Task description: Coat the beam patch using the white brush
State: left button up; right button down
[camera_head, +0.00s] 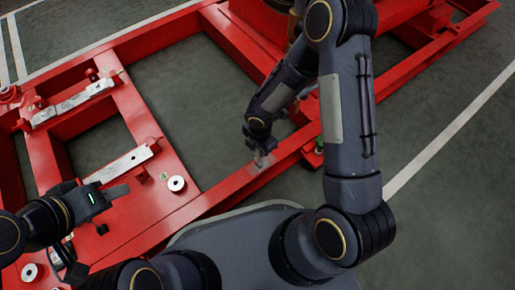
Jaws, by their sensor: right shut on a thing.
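The beam patch (257,175) is a dull greyish area on the top of the near red beam, in the middle of the head view. My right gripper (260,154) points down just above this beam. It is shut on the white brush (263,161), of which only a small pale part shows below the fingers. The brush end is at the patch; I cannot tell whether it touches. My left gripper (117,192) is at the left over the red frame, away from the patch. Its fingers are small and blurred, so I cannot tell whether it is open.
The red steel frame (165,225) spans the view from left to upper right. Metal bars (122,163) and round washers (176,183) are on its left part. Bare grey floor (190,100) shows inside the frame. A white line (450,130) crosses the floor at right.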

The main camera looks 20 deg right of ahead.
jog(key=w+d+p, duration=0.2)
jog(key=d+p, duration=0.1)
jog(key=d, duration=0.3)
jog(key=shift+w+d, duration=0.15)
jog(key=shift+d, duration=0.25)
dwell(1.3)
jog(key=shift+r, duration=0.1)
notch_tip(320, 180, up, 8)
jog(key=p, duration=0.6)
jog(key=shift+p, duration=0.4)
